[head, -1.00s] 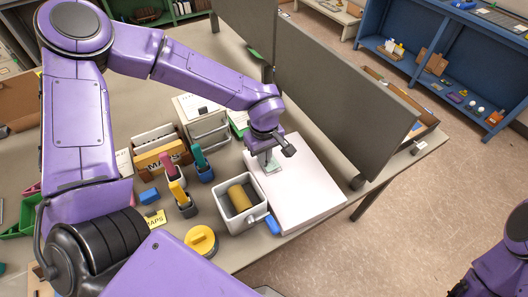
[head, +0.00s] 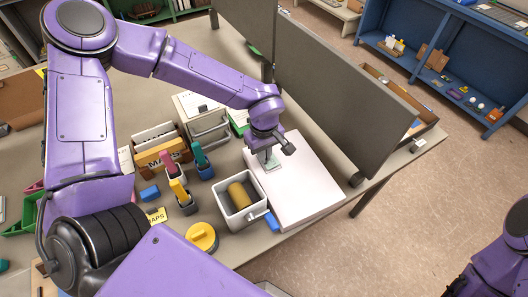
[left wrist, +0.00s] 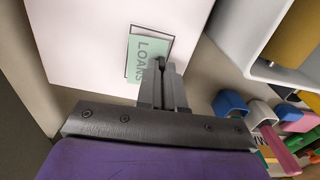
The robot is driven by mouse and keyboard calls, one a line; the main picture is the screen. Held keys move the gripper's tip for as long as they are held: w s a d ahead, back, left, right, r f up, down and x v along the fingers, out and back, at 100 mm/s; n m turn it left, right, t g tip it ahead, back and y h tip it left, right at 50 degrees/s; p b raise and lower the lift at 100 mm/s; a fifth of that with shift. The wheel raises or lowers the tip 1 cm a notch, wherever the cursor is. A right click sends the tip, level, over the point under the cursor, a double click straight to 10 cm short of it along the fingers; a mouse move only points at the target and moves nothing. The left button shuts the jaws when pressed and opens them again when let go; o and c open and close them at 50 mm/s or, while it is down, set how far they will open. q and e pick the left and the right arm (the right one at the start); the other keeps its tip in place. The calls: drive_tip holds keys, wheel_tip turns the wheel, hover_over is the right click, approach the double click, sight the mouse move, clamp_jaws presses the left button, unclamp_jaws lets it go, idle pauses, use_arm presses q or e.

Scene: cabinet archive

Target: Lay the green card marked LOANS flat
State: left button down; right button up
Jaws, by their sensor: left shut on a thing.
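The green card marked LOANS (left wrist: 147,58) is over a black outlined rectangle on the white board (left wrist: 90,35) in the left wrist view. It covers most of the outline, with dark lines showing along two sides. My left gripper (left wrist: 162,72) is shut on the card's edge. In the head view the card (head: 272,164) is a small pale green patch under my left gripper (head: 267,152), over the thick white board (head: 300,185). The card looks about parallel to the board; I cannot tell whether it touches. My right gripper is out of view.
A white bin (head: 243,219) holding a yellow-brown roll stands against the board's left side. A grey partition (head: 340,105) rises behind the board.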

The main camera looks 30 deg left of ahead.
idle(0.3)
use_arm(q)
drive_tip(key=shift+r+p, duration=0.1)
drive_tip(key=shift+p, duration=0.4)
drive_tip(key=shift+f, duration=0.25)
drive_tip(key=shift+f, duration=0.25)
drive_tip(key=c, duration=1.2)
unclamp_jaws()
drive_tip(key=shift+c, duration=0.4)
